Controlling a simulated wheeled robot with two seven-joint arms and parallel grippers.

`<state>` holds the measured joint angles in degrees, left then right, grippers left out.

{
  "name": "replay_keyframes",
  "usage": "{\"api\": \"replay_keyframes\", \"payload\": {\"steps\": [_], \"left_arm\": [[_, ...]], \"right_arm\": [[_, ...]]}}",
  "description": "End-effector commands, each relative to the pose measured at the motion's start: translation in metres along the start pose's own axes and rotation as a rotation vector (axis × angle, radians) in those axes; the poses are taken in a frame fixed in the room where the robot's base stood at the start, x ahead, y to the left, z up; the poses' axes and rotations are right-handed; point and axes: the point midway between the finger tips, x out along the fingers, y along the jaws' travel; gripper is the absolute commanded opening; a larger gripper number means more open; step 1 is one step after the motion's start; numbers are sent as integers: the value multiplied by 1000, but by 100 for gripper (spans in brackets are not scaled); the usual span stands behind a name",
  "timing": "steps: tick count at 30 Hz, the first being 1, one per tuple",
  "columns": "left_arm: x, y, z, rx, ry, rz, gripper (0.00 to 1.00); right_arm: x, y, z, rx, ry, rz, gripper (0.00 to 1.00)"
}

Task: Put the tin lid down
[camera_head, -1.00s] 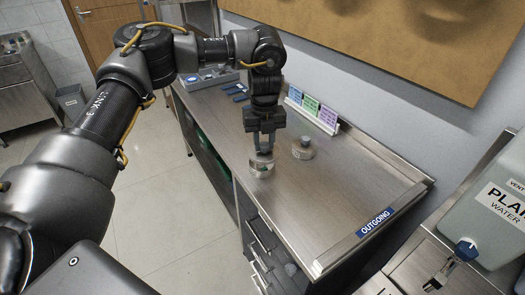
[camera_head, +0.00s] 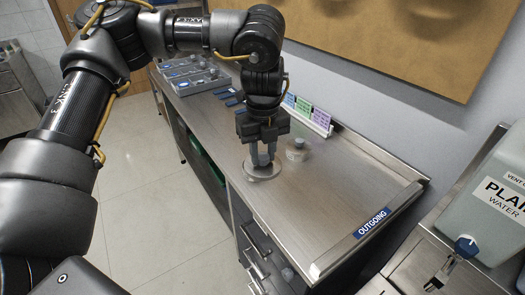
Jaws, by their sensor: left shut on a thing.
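My left gripper (camera_head: 263,160) points straight down over the steel counter and is shut on the tin lid (camera_head: 264,174). The lid is a flat, round, pale metal disc, held level near the counter's front edge. I cannot tell whether it touches the counter top. The fingers hide the middle of the lid. A small round container with a knob on top (camera_head: 297,150) stands just behind and right of the lid, apart from it. My right gripper is not in view.
The steel counter (camera_head: 335,190) is bare to the right, up to a raised strip with an OUTGOING label (camera_head: 373,222). Coloured cards (camera_head: 308,108) stand along the wall. A grey tray (camera_head: 190,76) lies at the far end. A water container (camera_head: 490,200) stands at right.

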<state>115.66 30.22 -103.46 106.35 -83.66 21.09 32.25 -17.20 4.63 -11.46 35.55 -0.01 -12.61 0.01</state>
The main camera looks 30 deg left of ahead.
Motion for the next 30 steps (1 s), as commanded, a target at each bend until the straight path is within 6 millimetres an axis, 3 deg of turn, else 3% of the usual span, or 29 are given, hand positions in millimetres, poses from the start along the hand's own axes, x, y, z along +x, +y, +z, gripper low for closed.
{"api": "replay_keyframes", "payload": {"steps": [21,30], "left_arm": [[-4,21,-16,-1576,1,0,6],[-4,26,-20,-1958,1,0,6]], "right_arm": [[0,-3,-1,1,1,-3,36],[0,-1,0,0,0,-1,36]]}}
